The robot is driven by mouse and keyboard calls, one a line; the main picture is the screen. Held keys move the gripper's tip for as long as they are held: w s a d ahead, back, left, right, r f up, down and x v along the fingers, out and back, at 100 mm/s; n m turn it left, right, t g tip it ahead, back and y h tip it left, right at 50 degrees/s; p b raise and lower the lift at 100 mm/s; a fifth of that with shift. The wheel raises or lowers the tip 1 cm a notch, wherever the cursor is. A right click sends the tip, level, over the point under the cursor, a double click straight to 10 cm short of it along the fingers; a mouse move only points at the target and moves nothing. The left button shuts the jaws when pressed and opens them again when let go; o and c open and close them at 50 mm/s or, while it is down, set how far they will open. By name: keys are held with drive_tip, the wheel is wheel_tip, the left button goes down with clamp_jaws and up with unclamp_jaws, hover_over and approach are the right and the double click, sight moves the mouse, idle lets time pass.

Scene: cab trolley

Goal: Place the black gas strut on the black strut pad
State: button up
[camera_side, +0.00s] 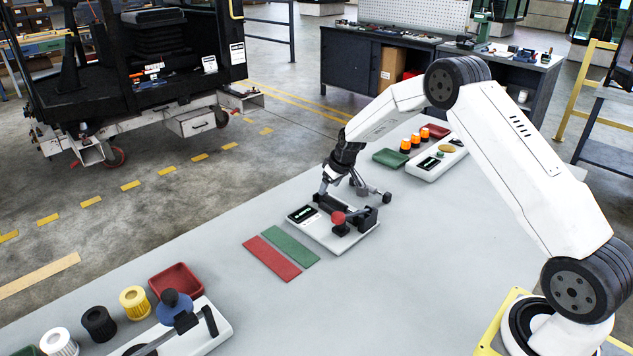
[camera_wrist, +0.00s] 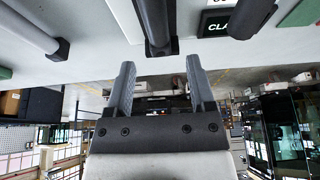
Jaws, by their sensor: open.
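My gripper (camera_side: 340,180) is low over the back of a white clamp board (camera_side: 358,237) in the side view. In the wrist view its two fingers (camera_wrist: 160,82) are apart. A black bar-like part (camera_wrist: 157,25) shows beyond and between the fingertips; I see no finger touching it. A grey rod with a dark end (camera_wrist: 35,28) lies to its left; in the side view the rod (camera_side: 370,189) is just right of my gripper. I cannot tell which is the gas strut. A red pad (camera_side: 272,260) and a green pad (camera_side: 291,245) lie left of the board. No black pad is clear.
The board carries a red knob (camera_side: 338,218) and black clamp parts. Behind right are a green tray (camera_side: 390,158), orange lamps and another white board (camera_side: 425,172). A red tray (camera_side: 174,280) and several filter-like cylinders stand front left. The grey bench between is clear.

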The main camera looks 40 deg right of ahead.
sight(338, 202)
drive_tip(key=v, duration=0.8)
drive_tip(key=shift+s, duration=0.1)
idle(0.5)
drive_tip(key=s+a, duration=0.5)
drive_tip(key=s, duration=0.4)
drive_tip(key=s+a+r+g, duration=0.1)
drive_tip(key=s+a, duration=0.4)
drive_tip(key=s, duration=0.4)
drive_tip(key=s+a, duration=0.6)
drive_tip(key=s, duration=0.3)
drive_tip(key=shift+s+g, duration=0.25)
drive_tip(key=shift+g, duration=0.15)
drive_tip(key=shift+r, duration=0.15)
